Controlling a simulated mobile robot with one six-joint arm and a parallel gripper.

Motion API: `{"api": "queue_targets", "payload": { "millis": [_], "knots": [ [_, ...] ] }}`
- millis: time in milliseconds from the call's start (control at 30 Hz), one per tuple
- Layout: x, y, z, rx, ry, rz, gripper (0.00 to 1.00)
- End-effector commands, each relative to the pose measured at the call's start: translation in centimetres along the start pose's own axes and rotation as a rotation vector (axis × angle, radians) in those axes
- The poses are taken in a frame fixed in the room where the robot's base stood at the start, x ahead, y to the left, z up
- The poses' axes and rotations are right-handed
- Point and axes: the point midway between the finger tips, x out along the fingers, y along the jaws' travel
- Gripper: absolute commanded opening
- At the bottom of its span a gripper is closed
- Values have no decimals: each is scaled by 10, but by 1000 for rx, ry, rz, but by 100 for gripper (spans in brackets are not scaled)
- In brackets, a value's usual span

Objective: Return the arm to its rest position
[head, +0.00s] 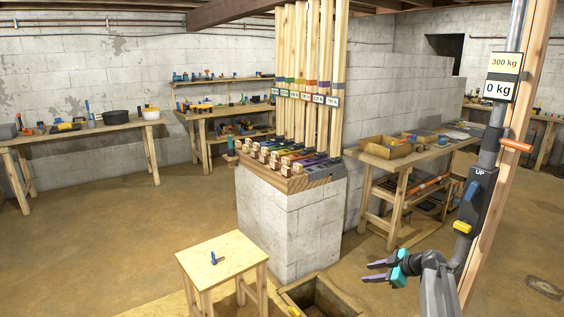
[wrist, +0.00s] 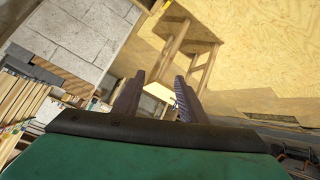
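My gripper (head: 370,271) is at the lower right of the head view, with teal sides and dark purple fingers pointing left. The fingers stand apart with nothing between them. In the wrist view my gripper (wrist: 160,78) also shows two separate fingers with an empty gap. It is in free air, to the right of the block pillar (head: 290,228) and above and right of an open wooden box (head: 345,301). My grey arm comes up from the bottom edge beside a wooden post.
A wooden stool (head: 238,248) with a small blue tool (head: 214,258) stands front left. A workbench (head: 425,155) with trays is behind my gripper. A grey pole with a control box (head: 473,202) and a 0 kg sign (head: 497,90) stands at the right. Open floor lies left.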

Motion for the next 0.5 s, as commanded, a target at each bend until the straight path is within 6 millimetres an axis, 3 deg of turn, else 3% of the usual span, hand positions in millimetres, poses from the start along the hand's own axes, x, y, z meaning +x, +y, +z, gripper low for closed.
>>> {"api": "queue_targets", "payload": {
  "millis": [33, 200, 500],
  "knots": [
    [16, -23, 3, 17, -11, -35, 38],
    [61, -88, 16, 74, -57, -137, 38],
    [118, -211, 43, 185, -171, -308, 38]
  ]
}}
